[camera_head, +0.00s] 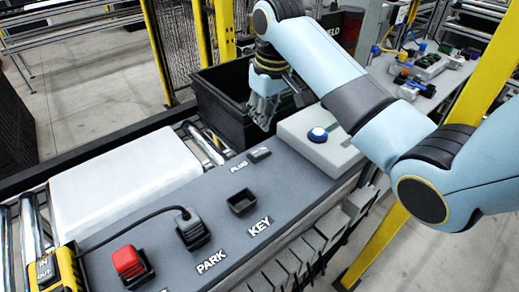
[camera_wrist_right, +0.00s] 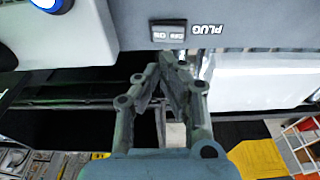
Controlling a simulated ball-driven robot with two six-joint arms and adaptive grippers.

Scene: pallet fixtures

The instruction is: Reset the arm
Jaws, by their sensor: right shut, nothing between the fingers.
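My right arm comes in from the right in the head view. Its gripper (camera_head: 264,108) hangs over the near side of the black bin (camera_head: 222,126), beyond the grey panel (camera_head: 185,222). The gripper is shut and empty. In the right wrist view its fingers (camera_wrist_right: 172,62) come together just off the panel's edge, near the PLUG switch (camera_wrist_right: 169,33). That switch also shows in the head view (camera_head: 259,154), below and left of the gripper. My left gripper is in neither view.
A grey box with a blue button (camera_head: 318,134) stands on the panel beside the gripper. The panel also bears a red block (camera_head: 127,262), a black plug with a cable (camera_head: 189,225) and an empty KEY socket (camera_head: 242,202). A white slab (camera_head: 122,181) lies on the rollers at left.

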